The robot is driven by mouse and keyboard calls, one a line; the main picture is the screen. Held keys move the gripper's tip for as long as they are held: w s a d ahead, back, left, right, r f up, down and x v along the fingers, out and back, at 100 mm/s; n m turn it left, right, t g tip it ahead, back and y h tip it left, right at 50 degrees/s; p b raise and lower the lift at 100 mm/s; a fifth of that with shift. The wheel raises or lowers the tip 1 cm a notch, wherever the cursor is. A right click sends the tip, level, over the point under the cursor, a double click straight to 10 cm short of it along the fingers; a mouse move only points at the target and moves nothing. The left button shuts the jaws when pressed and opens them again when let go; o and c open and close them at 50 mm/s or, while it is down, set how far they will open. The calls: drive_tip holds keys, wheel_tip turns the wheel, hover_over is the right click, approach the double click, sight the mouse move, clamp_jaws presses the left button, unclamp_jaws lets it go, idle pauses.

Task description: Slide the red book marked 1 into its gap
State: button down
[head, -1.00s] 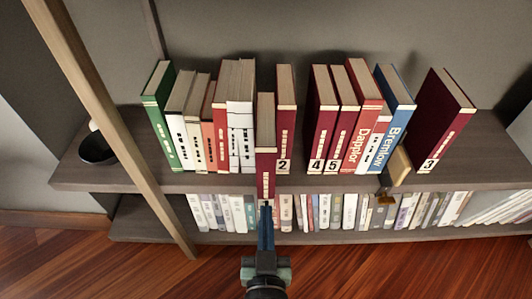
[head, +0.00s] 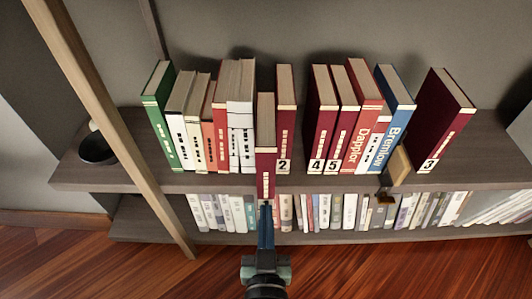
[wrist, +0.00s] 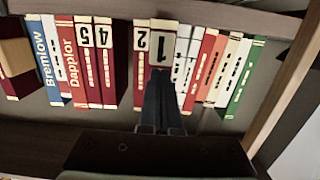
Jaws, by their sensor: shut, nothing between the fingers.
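The red book marked 1 (head: 265,163) stands upright between the white books and the red book marked 2 (head: 284,130). It is partly in its gap, with its spine sticking out in front of the neighbouring spines. In the wrist view the book's spine (wrist: 164,38) shows its label 1, upside down. My gripper (head: 265,208) is shut and empty, its fingertips at the low part of the spine; I cannot tell whether they touch it. In the head view it hides the label. The closed fingers also show in the wrist view (wrist: 160,86).
Red books marked 4 (head: 320,125) and 5 (head: 342,120) stand to the right, past an open space beside book 2. A blue book (head: 392,120) and a leaning red book marked 3 (head: 443,128) are farther right. A dark bowl (head: 97,148) and wooden post (head: 110,125) are left.

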sight(266, 197)
drive_tip(key=shift+w, duration=3.5)
drive_tip(key=shift+w+b, duration=0.75)
drive_tip(key=shift+w, duration=1.75)
drive_tip(key=shift+s+p, duration=1.05)
drive_tip(key=shift+s, duration=1)
